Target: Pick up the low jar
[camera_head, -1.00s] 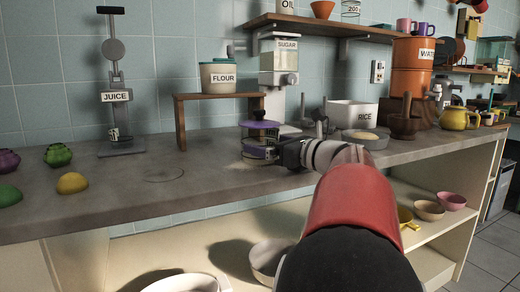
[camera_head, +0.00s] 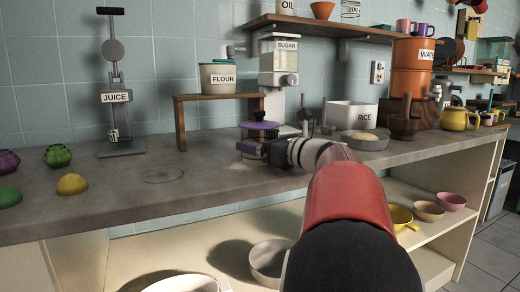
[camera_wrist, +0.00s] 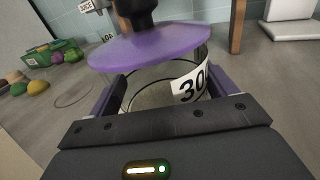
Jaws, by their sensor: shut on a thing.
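The low jar (camera_head: 256,147) is a clear, squat jar with a wide purple lid and a dark knob. It stands on or just above the grey counter, below the sugar dispenser; I cannot tell whether its base touches. In the wrist view the jar (camera_wrist: 150,85) fills the space between the fingers, its lid above them and a white label reading "30" on its right side. My gripper (camera_head: 262,150) reaches it from the right and is shut on the jar's body. In the wrist view my gripper (camera_wrist: 160,98) has one finger on each side. The jar's base is hidden.
A wooden stand (camera_head: 180,125) with a flour canister (camera_head: 218,77) is behind left. The sugar dispenser (camera_head: 279,65) stands behind the jar. A rice bin (camera_head: 350,115) and grey bowl (camera_head: 366,140) are right. A juice press (camera_head: 116,110) is left.

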